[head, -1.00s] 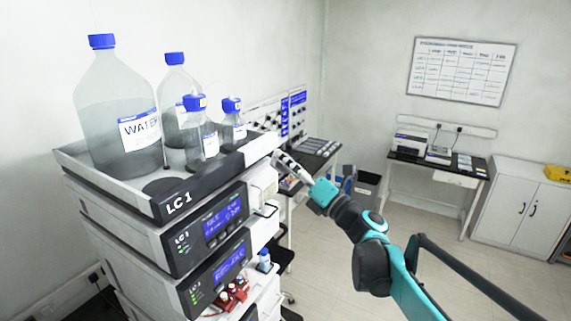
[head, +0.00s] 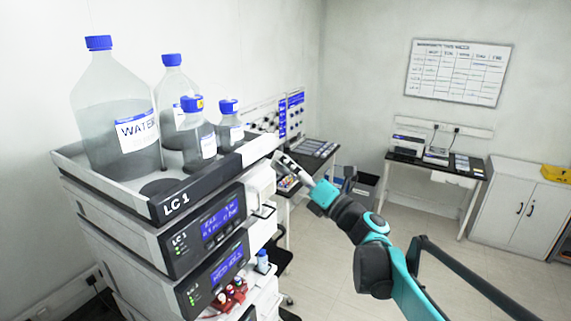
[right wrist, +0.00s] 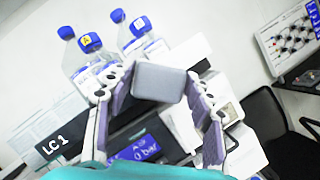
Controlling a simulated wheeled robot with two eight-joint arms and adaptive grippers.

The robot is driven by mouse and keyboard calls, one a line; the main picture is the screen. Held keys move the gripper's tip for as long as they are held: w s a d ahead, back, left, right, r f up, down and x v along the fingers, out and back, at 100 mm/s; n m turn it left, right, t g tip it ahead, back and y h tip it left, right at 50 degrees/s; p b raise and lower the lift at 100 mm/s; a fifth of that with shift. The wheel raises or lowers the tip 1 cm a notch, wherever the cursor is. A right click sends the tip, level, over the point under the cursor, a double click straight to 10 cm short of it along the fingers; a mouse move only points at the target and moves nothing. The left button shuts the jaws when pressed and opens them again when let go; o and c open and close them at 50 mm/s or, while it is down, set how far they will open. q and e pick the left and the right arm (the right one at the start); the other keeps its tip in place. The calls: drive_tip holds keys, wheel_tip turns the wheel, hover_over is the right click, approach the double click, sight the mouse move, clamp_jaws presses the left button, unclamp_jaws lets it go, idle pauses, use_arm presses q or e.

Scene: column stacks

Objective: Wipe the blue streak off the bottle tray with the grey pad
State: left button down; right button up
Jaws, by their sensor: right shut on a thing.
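The bottle tray (head: 118,198) is a pale shallow tray on top of the instrument stack, with a dark front plate reading LC 1. Several blue-capped bottles stand in it, including a large one labelled WATER (head: 118,110). My right gripper (head: 281,160) is just beyond the tray's right end in the head view. In the right wrist view, the right gripper (right wrist: 160,88) is shut on the grey pad (right wrist: 160,81), a rounded block between its fingers. Whether the pad touches the tray is unclear. I cannot make out a blue streak. My left gripper is out of view.
Instruments with blue displays (head: 220,225) are stacked under the tray. A black chair (right wrist: 285,135) is near the stack. Open floor (head: 325,270) lies to the right; a side bench (head: 437,170) stands at the back.

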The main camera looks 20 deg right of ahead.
drive_tip(key=shift+w+a+b, duration=0.2)
drive_tip(key=shift+w+a, duration=0.7)
drive_tip(key=shift+w, duration=0.25)
drive_tip(key=shift+w+a+b, duration=0.15)
drive_tip(key=shift+w+a, duration=0.7)
drive_tip(key=shift+w, duration=0.3)
drive_tip(key=shift+w+a, duration=0.6)
drive_tip(key=shift+w, duration=0.15)
